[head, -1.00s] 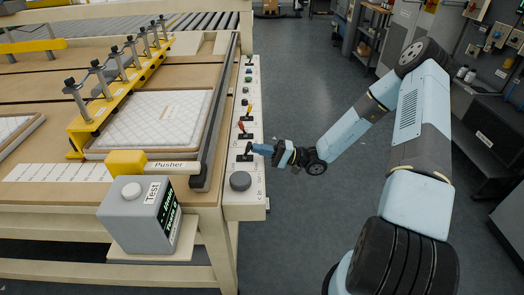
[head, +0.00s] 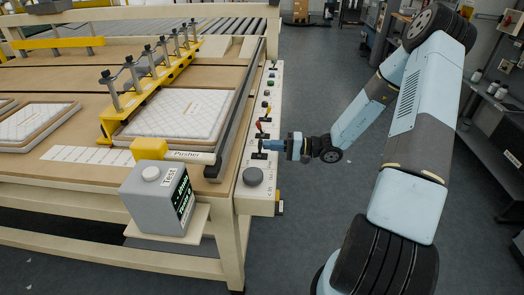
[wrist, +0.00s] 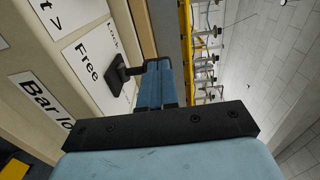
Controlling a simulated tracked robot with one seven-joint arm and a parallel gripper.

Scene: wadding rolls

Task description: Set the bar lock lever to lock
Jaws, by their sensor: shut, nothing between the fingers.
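The bar lock lever (head: 258,155) is the small black lever near the front end of the control panel, beside the round knob. In the wrist view the bar lock lever (wrist: 121,73) rises from a black base on a white plate (wrist: 84,58) reading "Free", with a second word, partly seen, that looks like "Lock". Part of "Bar lo" shows below. My gripper (head: 266,146) is at the lever from the right. In the wrist view my gripper's blue fingers (wrist: 155,72) are shut and empty, right against or very near the lever's tip; contact cannot be told.
A red lever (head: 259,127) and several buttons sit farther along the panel. A round grey knob (head: 253,176) is nearer. A grey "Test" box (head: 157,197) stands at the table's front corner. The floor (head: 310,85) right of the panel is clear.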

